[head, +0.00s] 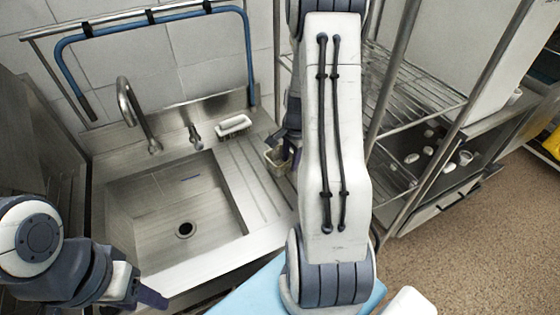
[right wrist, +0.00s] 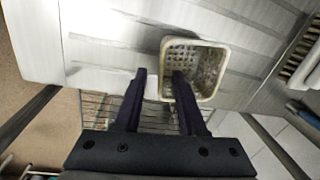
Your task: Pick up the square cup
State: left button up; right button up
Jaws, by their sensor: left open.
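The square cup (head: 274,163) is a small beige perforated basket on the ribbed drainboard right of the sink basin. In the right wrist view the cup (right wrist: 213,72) shows its open mouth and holed inner walls. My right gripper (right wrist: 158,74) is open, its fingers apart. One finger overlaps the cup's mouth and the other is outside its left side; contact cannot be told. In the head view my right gripper (head: 292,140) is partly hidden by my arm, beside the cup. My left gripper (head: 150,297) is at the lower left, away from the cup.
The steel sink basin (head: 140,215) with a faucet (head: 130,105) lies left of the drainboard (head: 250,180). A white brush (head: 234,125) lies behind it. A wire rack (head: 415,95) with metal posts stands close on the right. A light blue surface (head: 250,292) is at the front.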

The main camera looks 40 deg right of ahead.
notch_tip(320, 180, down, 2)
jog(key=shift+w+f, duration=0.1)
jog(key=shift+w, duration=0.05)
grip_shut()
